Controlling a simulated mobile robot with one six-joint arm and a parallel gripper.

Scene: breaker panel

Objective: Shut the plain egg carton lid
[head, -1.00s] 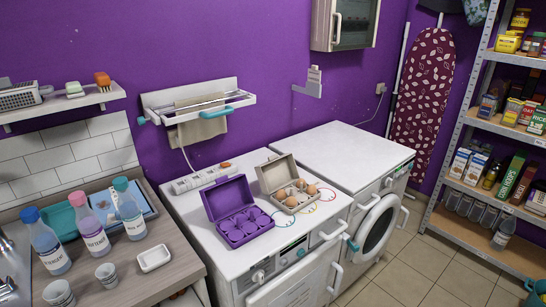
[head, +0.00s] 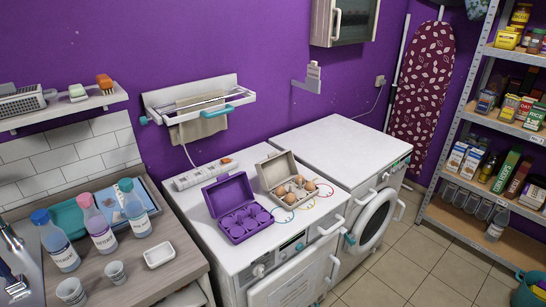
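The plain egg carton (head: 299,196) is grey-beige and stands on the white machine's top. Its lid (head: 275,170) is open and tilted up at the back. Several brown eggs sit in its cups. A purple egg carton (head: 244,222) stands just left of it, with its lid also raised and its cups seemingly empty. My gripper is not in view, and nothing of mine touches either carton.
A white power strip (head: 206,174) lies behind the cartons. A folding rack (head: 200,105) hangs on the wall above. Bottles (head: 100,230) and cups crowd the left counter. The right machine's top (head: 340,150) is clear. A stocked shelf (head: 445,215) stands at right.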

